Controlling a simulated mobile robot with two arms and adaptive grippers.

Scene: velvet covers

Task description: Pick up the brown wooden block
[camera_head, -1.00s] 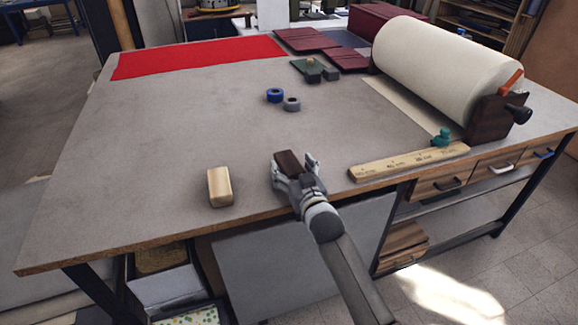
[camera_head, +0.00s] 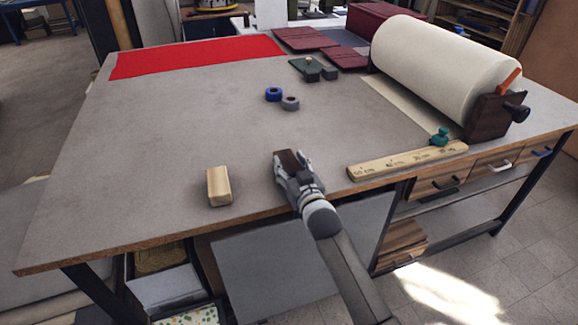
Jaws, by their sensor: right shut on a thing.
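The brown wooden block (camera_head: 287,159) is dark brown and sits between the fingers of my right gripper (camera_head: 292,165), near the front edge of the table. The right gripper is shut on it, and its fingers hide the block's lower part. I cannot tell whether the block touches the table or is just above it. My left gripper is not in view.
A pale wooden block (camera_head: 218,186) stands left of the gripper. A wooden ruler (camera_head: 405,160) lies to the right, with a teal object (camera_head: 440,136) at its far edge. Blue (camera_head: 273,94) and grey (camera_head: 291,103) rolls lie behind. The table's left side (camera_head: 140,160) is clear.

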